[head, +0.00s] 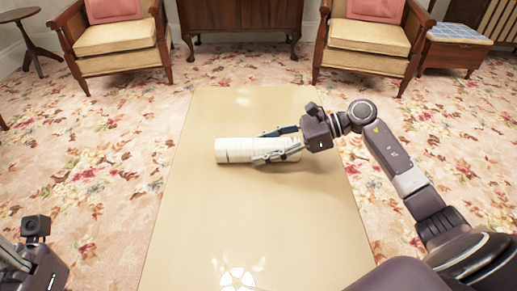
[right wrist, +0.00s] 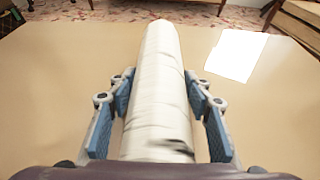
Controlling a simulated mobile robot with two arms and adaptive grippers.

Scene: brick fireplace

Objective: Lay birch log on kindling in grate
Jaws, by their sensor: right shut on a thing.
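A white birch log (head: 235,150) with thin dark marks lies level, left to right, at the middle of the tan table (head: 200,230). My right gripper (head: 272,145) is shut on the log from its right end, one finger along each side. In the right wrist view the log (right wrist: 160,60) runs lengthwise between the blue finger pads, pointing away from the palm. I cannot tell whether it touches the tabletop or is slightly above it. My left gripper (head: 20,262) is only partly in view at the bottom left corner, away from the log; its fingers are unclear. No grate or kindling shows.
Two wooden armchairs (head: 115,42) (head: 372,42) with cream seats stand beyond the table, with a dark cabinet (head: 240,18) between them. A small round side table (head: 20,15) is at far left. Floral carpet (head: 110,140) surrounds the table. The tabletop is otherwise clear.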

